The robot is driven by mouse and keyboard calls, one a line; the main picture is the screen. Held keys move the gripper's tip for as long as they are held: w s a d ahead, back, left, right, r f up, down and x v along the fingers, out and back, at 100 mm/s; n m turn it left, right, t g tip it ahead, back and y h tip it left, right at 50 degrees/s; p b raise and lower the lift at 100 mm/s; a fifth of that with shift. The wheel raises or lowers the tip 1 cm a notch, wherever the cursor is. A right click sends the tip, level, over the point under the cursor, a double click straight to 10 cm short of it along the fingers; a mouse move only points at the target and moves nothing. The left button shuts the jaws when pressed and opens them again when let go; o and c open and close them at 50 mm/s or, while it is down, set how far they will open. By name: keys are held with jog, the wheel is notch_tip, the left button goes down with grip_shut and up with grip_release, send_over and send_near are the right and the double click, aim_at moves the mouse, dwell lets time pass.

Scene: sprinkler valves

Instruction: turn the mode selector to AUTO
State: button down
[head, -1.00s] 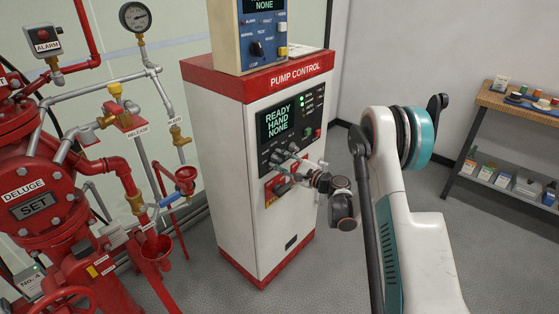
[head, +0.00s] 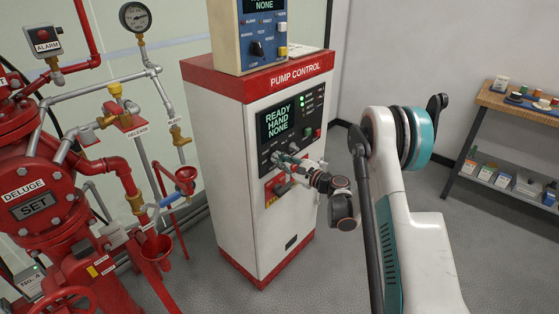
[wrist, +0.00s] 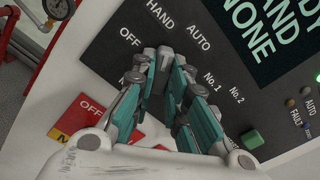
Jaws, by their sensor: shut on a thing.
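The HAND label (wrist: 160,14) is just above the fingertips, OFF is to the left and AUTO (wrist: 198,38) to the right. My gripper (wrist: 164,62) has its teal and grey fingers shut on the selector against the dark panel. In the head view my gripper (head: 280,160) reaches the panel from the right. The display (head: 278,121) reads READY, HAND, NONE.
The pump control cabinet (head: 222,150) carries a red and yellow switch (head: 275,187) just below my gripper. A green button (wrist: 251,139) is right of the fingers. Red deluge piping (head: 125,180) stands left; a shelf (head: 505,105) stands far right. Floor to the right is clear.

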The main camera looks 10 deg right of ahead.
jog(key=shift+m, duration=1.8)
jog(key=shift+m, duration=1.7)
jog(key=c, duration=1.5)
grip_release()
jog(key=shift+s+d, duration=0.1)
jog(key=v, duration=0.5)
jog(key=shift+s+d, duration=0.2)
jog(key=shift+s, duration=0.1)
